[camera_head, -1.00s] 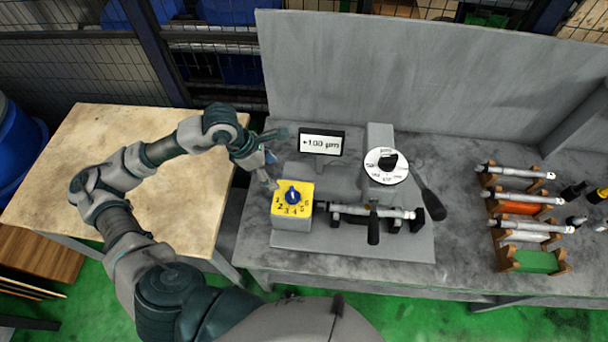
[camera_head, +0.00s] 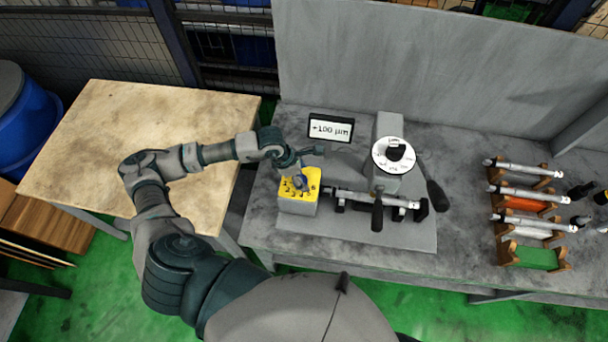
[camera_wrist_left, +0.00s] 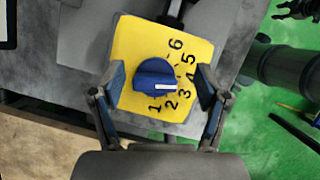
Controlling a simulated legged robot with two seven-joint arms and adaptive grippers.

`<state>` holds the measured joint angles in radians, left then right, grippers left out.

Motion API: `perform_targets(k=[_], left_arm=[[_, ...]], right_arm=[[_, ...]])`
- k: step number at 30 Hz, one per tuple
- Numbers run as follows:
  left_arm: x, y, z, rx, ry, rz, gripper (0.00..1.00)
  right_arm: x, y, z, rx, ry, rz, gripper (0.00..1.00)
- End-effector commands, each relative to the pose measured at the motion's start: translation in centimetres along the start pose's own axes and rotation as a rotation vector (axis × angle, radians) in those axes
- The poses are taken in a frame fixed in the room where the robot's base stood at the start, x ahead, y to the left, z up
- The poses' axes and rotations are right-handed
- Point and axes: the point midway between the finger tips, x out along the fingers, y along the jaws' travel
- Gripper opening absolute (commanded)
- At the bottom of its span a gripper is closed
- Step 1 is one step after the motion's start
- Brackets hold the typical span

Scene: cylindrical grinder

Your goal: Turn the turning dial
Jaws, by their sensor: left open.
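A blue dial knob (camera_wrist_left: 156,80) sits on a yellow panel (camera_wrist_left: 135,45) marked 1 to 6. Its white mark points to the right in the left wrist view, near the 3 and 4. In the head view the yellow panel (camera_head: 314,181) tops a grey box, and my left gripper (camera_head: 299,180) is over it, partly hiding the knob. In the left wrist view my left gripper (camera_wrist_left: 161,84) is open, one finger on each side of the knob with gaps between. Part of what looks like my right gripper (camera_wrist_left: 296,9) shows at the top right corner, cut off.
A display (camera_head: 331,128) reading +100 µm stands behind the panel. A white round dial (camera_head: 380,165) and black-handled levers (camera_head: 377,217) are to its right. Shafts on a rack (camera_head: 530,225) stand farther right. A wooden table (camera_head: 100,150) is at the left.

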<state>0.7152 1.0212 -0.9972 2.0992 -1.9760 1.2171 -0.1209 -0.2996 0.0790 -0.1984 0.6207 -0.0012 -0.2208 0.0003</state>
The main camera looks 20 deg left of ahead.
Motion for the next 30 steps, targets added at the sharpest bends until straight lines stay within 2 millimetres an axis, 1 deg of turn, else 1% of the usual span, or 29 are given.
perform_targets(k=[1,4,12,13,14,15,17,18,20,30], left_arm=[[0.46,0.02,-0.06,-0.001,0.001,-0.001,0.75],[1.01,0.19,-0.25,-0.001,-0.001,-0.001,0.75],[1.26,0.04,-0.05,0.0,0.001,0.0,0.75],[1.25,0.03,-0.03,0.0,0.001,0.0,0.72],[1.26,0.0,0.03,0.0,0.002,0.001,0.65],[1.27,-0.06,0.12,0.0,0.003,0.001,0.55],[1.29,-0.13,0.25,0.001,0.004,0.002,0.4],[1.3,-0.14,0.31,0.001,0.004,0.002,0.3],[1.31,-0.12,0.38,0.001,0.004,0.003,0.17],[1.24,-0.07,0.42,0.003,-0.005,0.0,0.16]], right_arm=[[-0.11,0.02,0.03,0.0,-0.001,0.0,0.4],[-0.16,0.05,0.09,0.0,-0.001,0.0,0.4],[-0.15,-0.09,0.07,0.0,-0.001,-0.001,0.4],[-0.15,-0.16,0.05,0.001,-0.001,-0.002,0.4],[-0.15,-0.22,0.04,0.001,0.0,-0.003,0.4],[-0.14,-0.31,0.02,0.0,0.0,-0.004,0.4],[-0.14,-0.4,0.0,0.0,0.0,-0.005,0.4],[-0.14,-0.41,-0.01,0.0,0.001,-0.005,0.4],[-0.14,-0.39,-0.01,0.0,0.001,-0.005,0.4],[-0.15,0.38,0.16,-0.004,-0.001,0.004,0.4]])
